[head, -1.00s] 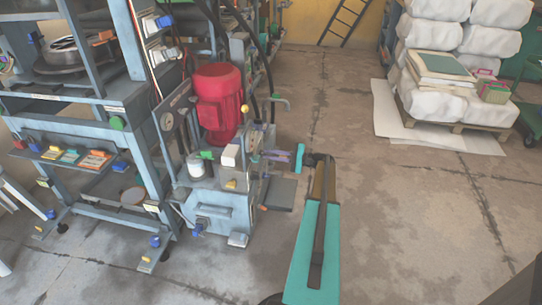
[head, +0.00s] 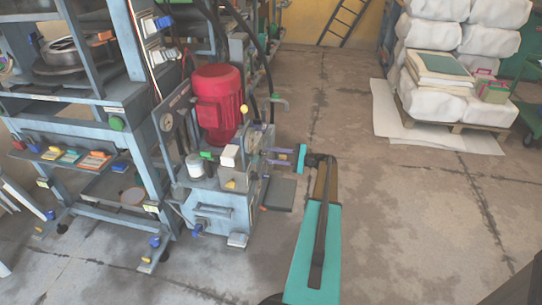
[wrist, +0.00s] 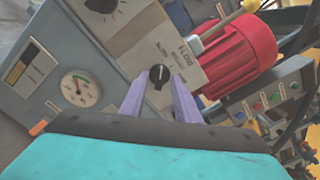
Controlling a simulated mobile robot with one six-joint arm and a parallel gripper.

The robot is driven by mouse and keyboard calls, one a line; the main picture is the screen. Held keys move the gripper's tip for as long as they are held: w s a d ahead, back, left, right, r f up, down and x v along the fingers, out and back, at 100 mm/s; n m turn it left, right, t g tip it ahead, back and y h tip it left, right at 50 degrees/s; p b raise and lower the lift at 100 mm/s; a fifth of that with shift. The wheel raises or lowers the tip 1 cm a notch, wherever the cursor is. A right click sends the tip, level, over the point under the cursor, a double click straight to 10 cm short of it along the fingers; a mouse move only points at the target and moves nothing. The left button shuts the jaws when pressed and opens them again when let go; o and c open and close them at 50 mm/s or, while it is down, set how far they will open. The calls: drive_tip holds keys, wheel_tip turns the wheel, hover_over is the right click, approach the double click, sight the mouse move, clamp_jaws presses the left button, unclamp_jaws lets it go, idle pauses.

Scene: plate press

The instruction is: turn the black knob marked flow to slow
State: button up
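The black flow knob (wrist: 159,75) is in the middle of the wrist view, on a pale panel (wrist: 172,42) with "FLOW" printed beside it. A white mark on the knob points roughly up in the picture; the smaller position words are hard to read. My gripper (wrist: 158,83) is open, with one purple finger on each side of the knob in the picture. I cannot tell whether the fingers touch it. In the head view my gripper (head: 267,157) reaches left towards the machine's right side, its two fingers apart. The knob cannot be made out there.
A red motor (head: 218,103) stands on the blue-grey machine (head: 222,212), above and beside the panel; it shows in the wrist view too (wrist: 236,50). A pressure gauge (wrist: 80,88) is left of the knob. Stacked white sacks (head: 433,62) stand at the far right. Floor between is clear.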

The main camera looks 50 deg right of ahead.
drive_tip(key=p+v, duration=0.2)
drive_tip(key=v, duration=1.1)
idle(0.5)
